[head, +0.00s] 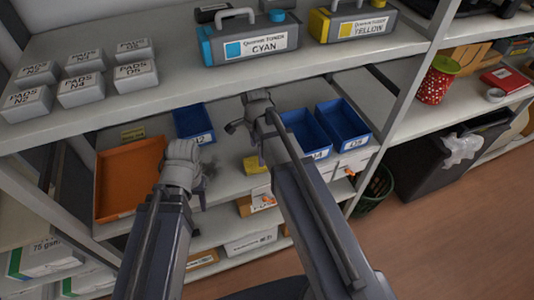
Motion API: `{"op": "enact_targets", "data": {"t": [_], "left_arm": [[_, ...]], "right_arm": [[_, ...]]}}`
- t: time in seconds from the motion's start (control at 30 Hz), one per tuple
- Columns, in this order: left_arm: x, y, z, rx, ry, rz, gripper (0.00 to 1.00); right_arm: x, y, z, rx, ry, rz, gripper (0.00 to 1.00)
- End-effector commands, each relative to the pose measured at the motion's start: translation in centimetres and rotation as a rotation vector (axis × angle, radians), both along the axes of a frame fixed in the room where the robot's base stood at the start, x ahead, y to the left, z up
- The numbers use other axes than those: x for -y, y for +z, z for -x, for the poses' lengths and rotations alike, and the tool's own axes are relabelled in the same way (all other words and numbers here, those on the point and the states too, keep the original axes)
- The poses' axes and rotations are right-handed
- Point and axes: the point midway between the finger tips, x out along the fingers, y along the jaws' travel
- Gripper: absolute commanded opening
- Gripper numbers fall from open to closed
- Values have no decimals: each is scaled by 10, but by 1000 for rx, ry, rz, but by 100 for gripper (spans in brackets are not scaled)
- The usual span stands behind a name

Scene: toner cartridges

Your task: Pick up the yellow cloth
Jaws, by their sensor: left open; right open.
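A small yellow item that looks like the folded yellow cloth (254,164) lies on the middle shelf. My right arm partly covers its right side. My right gripper (236,126) is open and empty, above and a little left of the cloth in the picture. My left gripper (206,172) is open and empty, left of the cloth and right of the orange tray. Its fingers are small and dark, and partly hidden by my wrist. Neither gripper visibly touches the cloth.
An orange tray (104,209) and blue bins (209,134) (364,141) share the middle shelf (226,187). The upper shelf (180,75) holds a cyan toner box (219,55), a yellow toner box (327,30) and several PADS boxes (87,89). A dark bin (420,165) stands right.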

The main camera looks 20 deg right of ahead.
Motion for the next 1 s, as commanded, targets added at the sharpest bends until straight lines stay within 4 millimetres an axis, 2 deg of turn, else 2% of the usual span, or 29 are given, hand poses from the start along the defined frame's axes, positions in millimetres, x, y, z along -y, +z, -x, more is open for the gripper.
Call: {"op": "enact_targets", "data": {"t": [0.27, 0.53, 0.77, 1.0], "left_arm": [[0, -3, 0, 0, 0, 0, 50], [0, -27, 0, 0, 1, 0, 50], [0, -28, 0, 0, 1, 0, 50], [0, -50, 0, 0, 1, 0, 50]], "right_arm": [[3, -3, -2, 2, -49, -3, 100], [3, -27, -3, 2, -47, -2, 100], [2, -28, -3, 1, -46, -2, 100], [0, -50, -6, 1, -45, -2, 100]]}}
